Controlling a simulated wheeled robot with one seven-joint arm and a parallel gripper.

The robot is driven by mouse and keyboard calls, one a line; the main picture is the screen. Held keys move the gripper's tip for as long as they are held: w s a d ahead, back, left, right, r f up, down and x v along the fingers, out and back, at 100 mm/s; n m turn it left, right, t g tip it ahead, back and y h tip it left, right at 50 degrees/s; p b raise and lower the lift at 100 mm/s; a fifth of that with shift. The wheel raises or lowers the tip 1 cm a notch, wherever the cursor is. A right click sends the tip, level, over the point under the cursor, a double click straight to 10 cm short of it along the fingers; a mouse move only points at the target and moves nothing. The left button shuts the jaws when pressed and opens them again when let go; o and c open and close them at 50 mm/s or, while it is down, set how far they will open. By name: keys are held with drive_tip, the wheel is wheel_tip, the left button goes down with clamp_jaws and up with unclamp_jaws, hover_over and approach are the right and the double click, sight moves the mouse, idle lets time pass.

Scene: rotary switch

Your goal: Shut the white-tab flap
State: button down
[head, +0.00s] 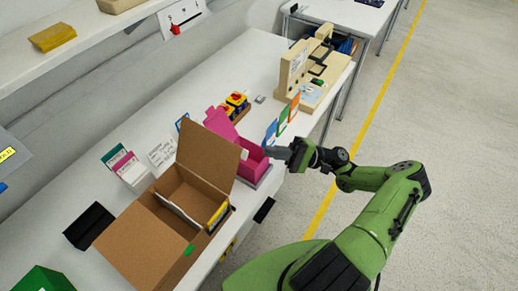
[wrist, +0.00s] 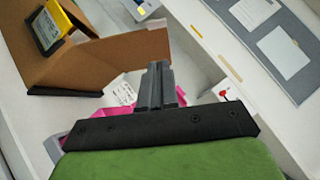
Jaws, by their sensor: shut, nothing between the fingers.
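A magenta box (head: 252,165) stands open on the bench, with a raised magenta flap (head: 220,122) at its back left. A small white tab (head: 244,154) shows at the box's inner edge; I cannot tell which panel bears it. My gripper (head: 268,152) is shut and empty, with its fingers pointing left at the right side of the magenta box, close to its rim. I cannot tell whether they touch it. In the wrist view my shut fingers (wrist: 158,66) hide part of the magenta box, which shows in pieces around them.
An open cardboard box (head: 140,238) with an upright flap (head: 207,150) stands left of the magenta box. Coloured cards (head: 282,122) stand behind my gripper. The bench edge is close below my gripper.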

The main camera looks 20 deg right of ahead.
sight(244, 154)
drive_tip(key=shift+s+a+r+p, duration=0.25)
drive_tip(key=shift+a+r, duration=0.2)
drive_tip(key=shift+a, duration=0.4)
drive_tip(key=shift+s+a+r+p, duration=0.25)
drive_tip(key=shift+a+r, duration=0.25)
drive_tip(key=shift+a, duration=0.3)
drive_tip(key=shift+s+a+r+p, duration=0.15)
drive_tip(key=shift+s+a+r, duration=0.25)
drive_tip(key=shift+a, duration=0.45)
drive_tip(key=shift+r, duration=0.2)
